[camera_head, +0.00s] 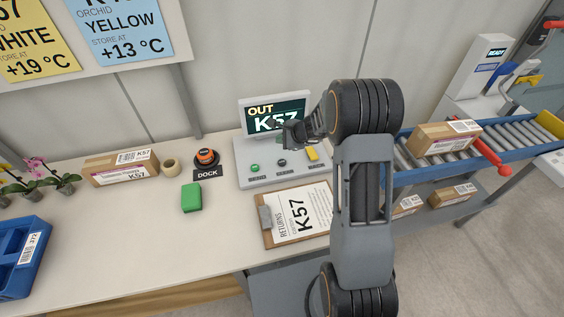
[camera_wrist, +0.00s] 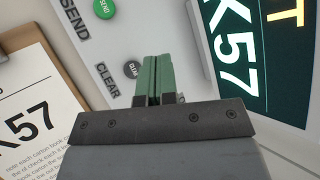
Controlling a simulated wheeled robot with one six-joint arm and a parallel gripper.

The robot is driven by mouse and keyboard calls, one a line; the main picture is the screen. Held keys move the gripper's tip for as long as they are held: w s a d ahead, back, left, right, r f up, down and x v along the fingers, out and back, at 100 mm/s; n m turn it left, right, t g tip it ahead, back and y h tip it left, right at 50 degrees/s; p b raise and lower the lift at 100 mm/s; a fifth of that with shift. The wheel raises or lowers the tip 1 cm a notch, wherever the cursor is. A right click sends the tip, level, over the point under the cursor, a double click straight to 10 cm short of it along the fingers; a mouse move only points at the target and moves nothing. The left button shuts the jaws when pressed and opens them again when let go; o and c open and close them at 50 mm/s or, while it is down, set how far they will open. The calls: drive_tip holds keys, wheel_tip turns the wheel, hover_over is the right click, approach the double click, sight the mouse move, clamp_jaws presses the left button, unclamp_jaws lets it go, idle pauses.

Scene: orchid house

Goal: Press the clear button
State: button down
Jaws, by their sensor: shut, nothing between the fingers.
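The console (camera_head: 243,154) stands on the bench, its screen reading OUT K57. Its dark clear button (camera_head: 281,162) sits between a green button and a yellow one. In the wrist view the clear button (camera_wrist: 130,69), labelled CLEAR, shows just left of my fingertips, partly covered by them. My gripper (camera_wrist: 153,58) has its green fingers together with nothing between them. In the head view my gripper (camera_head: 279,126) is in front of the screen, above the buttons. The pictures show no clear contact with the button.
The green send button (camera_head: 254,167) is left of the clear button and the yellow button (camera_head: 312,153) is right. A clipboard (camera_head: 266,236) lies in front. A green block (camera_head: 191,198) and an orange-topped dock knob (camera_head: 206,156) are to the left; a conveyor (camera_head: 495,139) is right.

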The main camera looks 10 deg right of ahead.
drive_tip(key=shift+f, duration=0.15)
drive_tip(key=b, duration=0.6)
hover_over(282, 163)
wheel_tip(282, 163, down, 8)
drive_tip(key=shift+r, duration=0.2)
drive_tip(key=shift+f+b, duration=0.35)
drive_tip(key=shift+f, duration=0.15)
drive_tip(key=shift+f+b, duration=0.8)
drive_tip(key=shift+b, duration=0.35)
idle(1.9)
drive_tip(key=shift+r, duration=0.2)
drive_tip(key=shift+r+p, duration=0.5)
drive_tip(key=shift+r, duration=0.15)
drive_tip(key=shift+r, duration=0.1)
drive_tip(key=shift+r+p, duration=1.75)
drive_tip(key=shift+r, duration=0.65)
